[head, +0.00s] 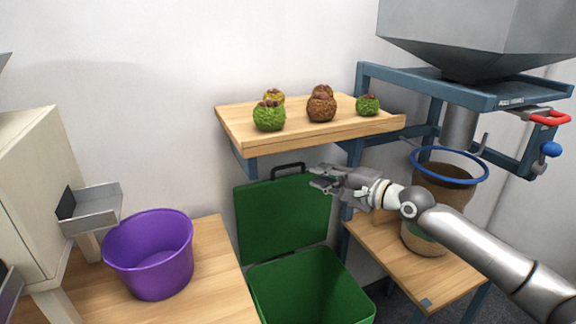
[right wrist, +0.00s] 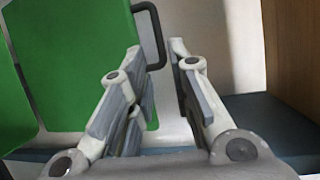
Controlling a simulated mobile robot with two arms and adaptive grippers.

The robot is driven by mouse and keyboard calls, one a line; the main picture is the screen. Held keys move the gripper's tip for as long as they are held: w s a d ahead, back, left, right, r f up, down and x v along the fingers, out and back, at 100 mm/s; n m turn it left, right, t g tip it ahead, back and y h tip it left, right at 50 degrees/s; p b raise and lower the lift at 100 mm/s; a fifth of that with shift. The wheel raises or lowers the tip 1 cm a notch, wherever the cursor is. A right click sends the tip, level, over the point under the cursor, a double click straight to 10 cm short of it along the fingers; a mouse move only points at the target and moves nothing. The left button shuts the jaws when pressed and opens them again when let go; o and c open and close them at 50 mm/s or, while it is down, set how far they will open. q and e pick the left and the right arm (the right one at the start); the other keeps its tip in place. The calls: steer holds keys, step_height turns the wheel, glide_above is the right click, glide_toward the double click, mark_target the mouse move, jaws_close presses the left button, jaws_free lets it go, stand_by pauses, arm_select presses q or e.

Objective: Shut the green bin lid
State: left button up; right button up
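The green bin (head: 312,290) stands on the floor between two wooden tables. Its green lid (head: 283,215) is open and stands upright at the back of the bin. A black handle (head: 288,167) sits on the lid's upper edge. In the right wrist view the lid (right wrist: 75,60) is at the left, with the handle (right wrist: 160,35) ahead of the gap between my fingers. My right gripper (head: 314,178) is open and empty, just right of the handle at the lid's upper right corner. It also shows in the right wrist view (right wrist: 155,50). My left gripper is not in view.
A wooden shelf (head: 290,140) with green and brown burr-like figures is above the lid. A purple bucket (head: 150,270) is on the left table.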

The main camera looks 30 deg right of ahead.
mark_target(291, 167)
steer(key=x, duration=0.8)
steer(key=shift+w+a+f, duration=0.1)
steer(key=shift+a, duration=0.05)
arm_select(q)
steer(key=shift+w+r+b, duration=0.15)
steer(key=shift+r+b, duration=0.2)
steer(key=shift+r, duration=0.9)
arm_select(e)
steer(key=shift+x, duration=1)
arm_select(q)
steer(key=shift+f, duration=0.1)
arm_select(e)
jaws_close()
